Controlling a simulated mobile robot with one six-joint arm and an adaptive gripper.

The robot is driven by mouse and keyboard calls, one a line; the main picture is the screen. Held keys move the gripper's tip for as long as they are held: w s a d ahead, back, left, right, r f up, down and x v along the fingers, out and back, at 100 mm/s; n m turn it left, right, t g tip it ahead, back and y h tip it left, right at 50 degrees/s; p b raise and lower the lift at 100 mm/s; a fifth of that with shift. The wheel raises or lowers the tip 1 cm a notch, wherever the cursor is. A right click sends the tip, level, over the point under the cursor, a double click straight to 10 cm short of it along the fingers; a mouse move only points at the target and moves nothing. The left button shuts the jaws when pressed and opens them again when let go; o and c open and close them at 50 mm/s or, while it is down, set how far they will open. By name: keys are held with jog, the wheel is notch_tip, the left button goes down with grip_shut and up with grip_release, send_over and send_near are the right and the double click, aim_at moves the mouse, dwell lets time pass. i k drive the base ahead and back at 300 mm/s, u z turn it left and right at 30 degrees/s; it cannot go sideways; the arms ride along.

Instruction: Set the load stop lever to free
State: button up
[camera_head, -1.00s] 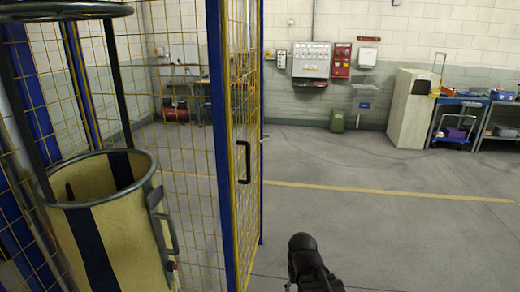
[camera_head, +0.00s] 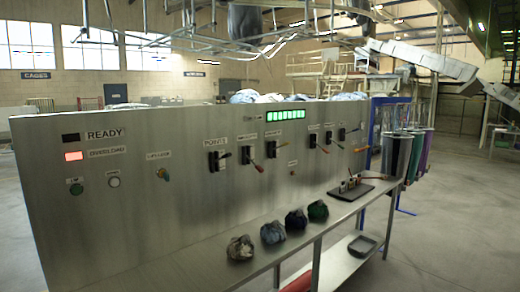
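A grey metal control panel (camera_head: 120,220) fills the left and middle of the view. Several levers stand in a row on it. A black-handled lever (camera_head: 219,157) sits under a label that seems to read "POINTS". The overload lamp (camera_head: 74,156) is lit red; the ready lamp (camera_head: 70,137) is dark. My gripper is not in view.
A metal shelf (camera_head: 190,270) juts out below the panel, with several cloth bundles (camera_head: 272,233) and a dark tray (camera_head: 366,189) on it. Bag-like bins (camera_head: 396,155) hang at the right end. Open floor (camera_head: 460,220) lies to the right.

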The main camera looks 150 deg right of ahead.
aim_at(285, 144)
jog(key=z, duration=0.8)
jog(key=k, duration=0.15)
jog(key=z, duration=3.35)
jog(key=k, duration=0.2)
jog(key=z, duration=1.15)
